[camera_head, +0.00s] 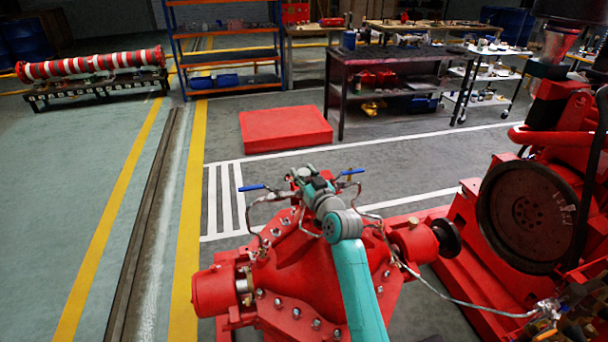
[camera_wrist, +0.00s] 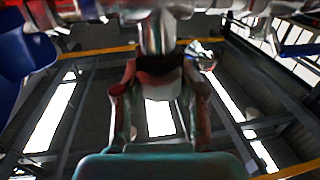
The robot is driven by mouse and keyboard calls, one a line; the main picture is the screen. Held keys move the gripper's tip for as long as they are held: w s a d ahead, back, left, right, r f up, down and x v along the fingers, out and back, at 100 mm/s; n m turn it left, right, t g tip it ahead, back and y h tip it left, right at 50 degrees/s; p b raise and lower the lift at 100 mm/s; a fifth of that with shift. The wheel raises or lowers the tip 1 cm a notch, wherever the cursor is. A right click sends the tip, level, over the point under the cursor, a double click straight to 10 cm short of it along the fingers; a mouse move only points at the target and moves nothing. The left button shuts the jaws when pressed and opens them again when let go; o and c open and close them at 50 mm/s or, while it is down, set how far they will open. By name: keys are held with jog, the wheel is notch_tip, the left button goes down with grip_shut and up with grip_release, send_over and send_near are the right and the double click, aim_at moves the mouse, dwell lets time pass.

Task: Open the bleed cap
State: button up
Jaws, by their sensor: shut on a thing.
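My gripper (camera_head: 304,178) is at the top of the red pump casing (camera_head: 303,258), between two blue-handled valves, in the head view. In the wrist view, which looks up toward the ceiling, its two fingers (camera_wrist: 160,72) are closed in on a small fitting below a silver cylindrical part (camera_wrist: 157,34). The fitting seems to be the bleed cap, but the fingers and blur hide most of it. In the head view my wrist and gripper hide the cap, so I cannot tell how far it is turned.
Blue valve handles (camera_head: 252,187) and (camera_head: 353,171) with bent metal pipes stand close on both sides of my gripper. The large dark flywheel (camera_head: 527,217) is at right. A red floor block (camera_head: 286,128) and a workbench (camera_head: 398,57) are behind.

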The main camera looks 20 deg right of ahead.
jog(key=shift+d+n+g+y, duration=0.1)
jog(key=shift+n+g+y, duration=0.3)
jog(key=shift+n+y, duration=0.85)
jog(key=shift+f+n+g+y, duration=0.1)
jog(key=shift+n+g+y, duration=0.25)
jog(key=shift+y, duration=0.8)
jog(key=o, duration=1.2)
jog(key=shift+c, duration=0.2)
jog(key=shift+a+h, duration=0.2)
jog(key=shift+h, duration=0.2)
jog(key=shift+m+t+h, duration=0.45)
jog(key=shift+m+h, duration=0.35)
jog(key=shift+m+t+h, duration=0.3)
jog(key=shift+m+h, duration=0.4)
jog(key=shift+h, duration=0.3)
jog(key=shift+m+h, duration=1.05)
jog(key=shift+h, duration=0.7)
jog(key=shift+m+h, duration=1.05)
jog(key=shift+h, duration=0.7)
